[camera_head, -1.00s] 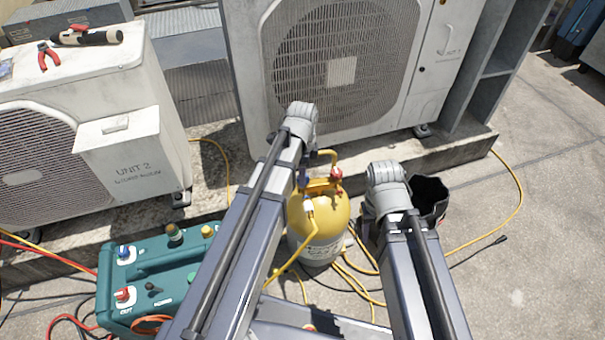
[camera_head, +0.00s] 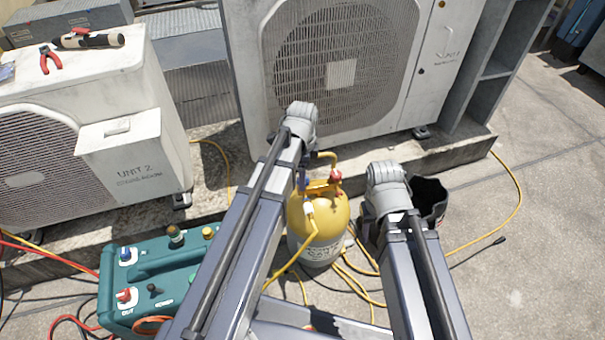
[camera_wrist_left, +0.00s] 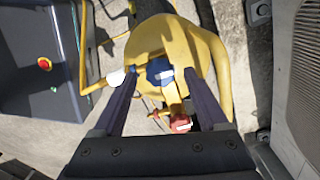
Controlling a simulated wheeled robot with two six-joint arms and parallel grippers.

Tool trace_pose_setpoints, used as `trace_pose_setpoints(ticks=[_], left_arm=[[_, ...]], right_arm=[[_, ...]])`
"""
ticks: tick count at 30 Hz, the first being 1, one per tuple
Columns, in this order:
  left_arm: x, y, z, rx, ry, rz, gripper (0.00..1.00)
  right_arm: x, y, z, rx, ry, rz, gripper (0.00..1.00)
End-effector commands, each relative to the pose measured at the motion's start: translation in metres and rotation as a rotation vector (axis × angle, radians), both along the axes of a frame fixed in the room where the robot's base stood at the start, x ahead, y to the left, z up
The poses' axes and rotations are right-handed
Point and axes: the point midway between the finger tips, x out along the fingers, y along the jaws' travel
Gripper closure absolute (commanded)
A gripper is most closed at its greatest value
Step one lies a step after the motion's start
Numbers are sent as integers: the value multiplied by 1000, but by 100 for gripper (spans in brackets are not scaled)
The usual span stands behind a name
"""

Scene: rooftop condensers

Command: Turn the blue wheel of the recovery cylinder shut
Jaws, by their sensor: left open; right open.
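The yellow recovery cylinder (camera_head: 322,222) stands upright on the ground in the head view, partly behind my left arm. Its blue wheel (camera_wrist_left: 160,71) shows in the left wrist view, and its red wheel (camera_wrist_left: 180,123) is nearer the gripper's base. My left gripper (camera_wrist_left: 160,77) is open, with one finger on each side of the blue wheel; I cannot tell whether they touch it.
A teal recovery machine (camera_head: 165,280) stands left of the cylinder. A black bucket (camera_head: 430,197) is at right, behind my right wrist. Yellow hoses (camera_head: 362,290) lie around the cylinder's foot. A large condenser (camera_head: 340,70) stands behind. The ground at far right is mostly clear.

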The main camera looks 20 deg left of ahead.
Motion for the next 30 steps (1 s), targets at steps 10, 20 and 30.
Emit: trace_pose_setpoints(ticks=[10, 20, 30], left_arm=[[0, 0, 50, 0, 0, 0, 24], [0, 0, 69, 0, 0, 0, 24], [0, 0, 67, 0, 0, 0, 24]], right_arm=[[0, -1, 50, -4, 1, -8, 50], [-1, 0, 69, 0, 2, -9, 50], [-1, 0, 67, 0, 2, -9, 50]])
